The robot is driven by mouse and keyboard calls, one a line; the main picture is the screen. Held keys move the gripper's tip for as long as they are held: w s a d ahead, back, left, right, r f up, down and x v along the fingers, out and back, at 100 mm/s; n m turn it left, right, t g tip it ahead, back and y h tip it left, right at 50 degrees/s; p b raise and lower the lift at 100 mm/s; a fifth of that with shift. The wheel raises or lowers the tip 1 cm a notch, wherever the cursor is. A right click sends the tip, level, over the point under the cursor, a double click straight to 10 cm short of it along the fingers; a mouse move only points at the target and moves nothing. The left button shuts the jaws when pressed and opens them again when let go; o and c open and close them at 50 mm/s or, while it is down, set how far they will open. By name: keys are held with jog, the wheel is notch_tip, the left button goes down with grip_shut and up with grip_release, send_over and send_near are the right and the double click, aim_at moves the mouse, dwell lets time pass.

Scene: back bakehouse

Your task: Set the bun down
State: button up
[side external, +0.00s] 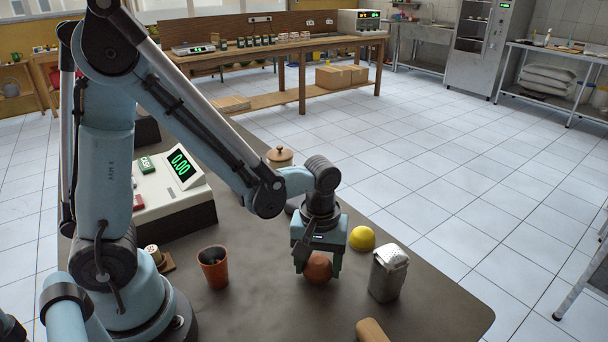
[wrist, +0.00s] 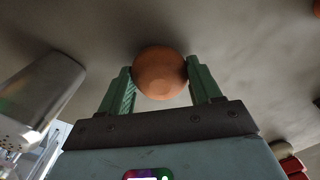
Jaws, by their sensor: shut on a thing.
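The bun (side external: 318,268) is a round brown ball low over the grey-brown table (side external: 255,310). My gripper (side external: 318,262) points down and is shut on it, one finger on each side. In the wrist view the bun (wrist: 160,72) sits between the green fingertips of my gripper (wrist: 161,84). Whether the bun's underside touches the table I cannot tell.
A silver-topped canister (side external: 389,275) stands close right of the bun, and a yellow domed thing (side external: 361,238) lies behind it. A terracotta cup (side external: 213,267) stands to the left. A wooden piece (side external: 372,330) lies at the front.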

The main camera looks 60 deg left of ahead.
aim_at(318, 260)
jog(key=shift+f, duration=0.25)
jog(key=o, duration=1)
jog(key=shift+f, duration=0.1)
jog(key=shift+o, duration=0.2)
notch_tip(318, 260, up, 12)
jog(key=shift+s+a+r+m+t, duration=0.3)
jog(key=shift+a+m+t, duration=0.55)
jog(key=shift+m+t, duration=0.5)
jog(key=shift+s+a+r+m+t, duration=0.3)
jog(key=shift+a+m+t, duration=0.65)
jog(key=shift+m, duration=0.7)
jog(key=shift+s+a+r+m+t, duration=0.2)
jog(key=shift+s+a+m+t, duration=0.35)
jog(key=shift+m+t, duration=0.85)
jog(key=shift+w+a, duration=0.15)
